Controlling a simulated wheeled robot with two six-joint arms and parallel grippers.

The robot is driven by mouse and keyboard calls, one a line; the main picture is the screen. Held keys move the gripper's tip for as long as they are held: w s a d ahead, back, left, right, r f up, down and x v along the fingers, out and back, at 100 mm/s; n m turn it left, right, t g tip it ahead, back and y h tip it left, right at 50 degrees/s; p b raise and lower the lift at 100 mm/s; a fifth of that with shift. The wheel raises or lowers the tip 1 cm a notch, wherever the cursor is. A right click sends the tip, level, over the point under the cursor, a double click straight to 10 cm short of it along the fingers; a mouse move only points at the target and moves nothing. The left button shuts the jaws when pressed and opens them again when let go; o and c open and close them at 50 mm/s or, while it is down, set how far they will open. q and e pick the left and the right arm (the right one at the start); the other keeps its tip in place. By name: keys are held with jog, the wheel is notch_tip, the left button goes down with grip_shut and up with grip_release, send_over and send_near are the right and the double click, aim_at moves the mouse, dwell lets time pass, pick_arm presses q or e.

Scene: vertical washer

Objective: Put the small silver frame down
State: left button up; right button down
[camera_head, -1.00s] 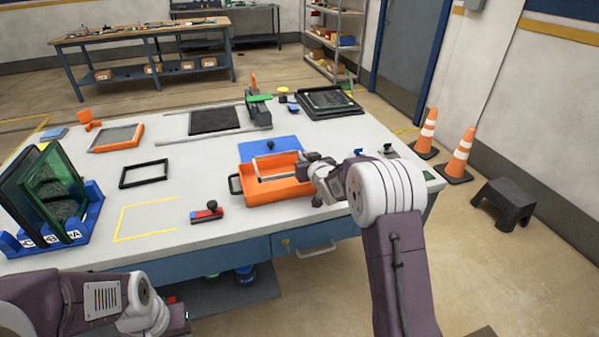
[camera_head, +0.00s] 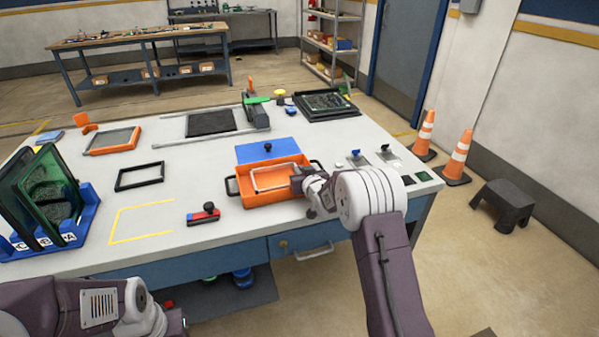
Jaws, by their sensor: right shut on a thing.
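The small silver frame (camera_head: 257,190) is a thin, pale rectangle over the orange tray (camera_head: 243,200). It shows inside the tray's rim, tilted a little; I cannot tell whether it touches the tray floor. My right gripper (camera_head: 300,180) is shut on the frame's right side, at the tray's right part. The fingertips are small and partly hidden by my own wrist. The tray has dark handles at its left and right ends. My left arm shows at the lower left, and its gripper fingers cannot be made out.
A blue mat (camera_head: 285,147) lies behind the tray. A red and blue tool (camera_head: 204,215) and a yellow outline (camera_head: 112,228) are to its left. A black frame (camera_head: 140,176) lies farther left. A blue rack (camera_head: 85,220) holds dark green screens. The table inside the yellow outline is clear.

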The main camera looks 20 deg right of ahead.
jog(key=shift+f, duration=0.3)
jog(key=c, duration=1.6)
grip_release()
jog(key=shift+o, duration=0.2)
jog(key=shift+r, duration=0.15)
jog(key=shift+r+p, duration=0.3)
jog(key=shift+r, duration=0.05)
jog(key=shift+s+r+p, duration=0.15)
jog(key=shift+r+p, duration=0.2)
jog(key=shift+r, duration=0.05)
jog(key=v, duration=1.1)
jog(key=shift+s, duration=0.4)
